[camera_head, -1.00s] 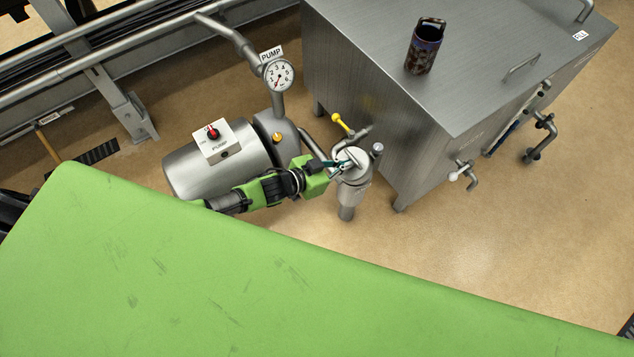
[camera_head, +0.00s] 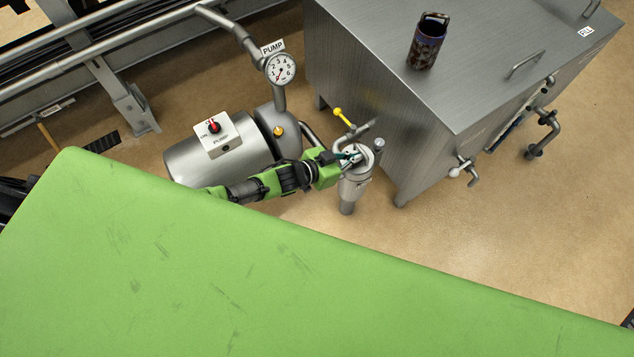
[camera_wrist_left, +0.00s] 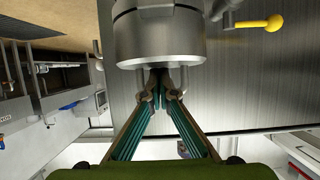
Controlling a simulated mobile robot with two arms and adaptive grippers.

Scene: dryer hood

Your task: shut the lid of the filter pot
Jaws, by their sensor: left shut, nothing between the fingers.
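The filter pot (camera_head: 350,192) is a steel cylinder standing left of the big steel tank. Its top (camera_head: 362,155) is partly hidden by my left gripper (camera_head: 352,156), which is at the pot's upper edge. In the left wrist view the pot (camera_wrist_left: 158,38) fills the top middle. There my left gripper (camera_wrist_left: 161,90) is shut and empty, with its tips right by the pot's rim. I cannot tell whether they touch it, or how far the lid is open. My right gripper is not in view.
A yellow-handled valve (camera_head: 343,117) stands behind the pot. The steel tank (camera_head: 420,130) is close on the right, with a dark mug (camera_head: 425,45) on it. The pump (camera_head: 210,160), its switch box (camera_head: 217,135) and gauge (camera_head: 280,69) are on the left.

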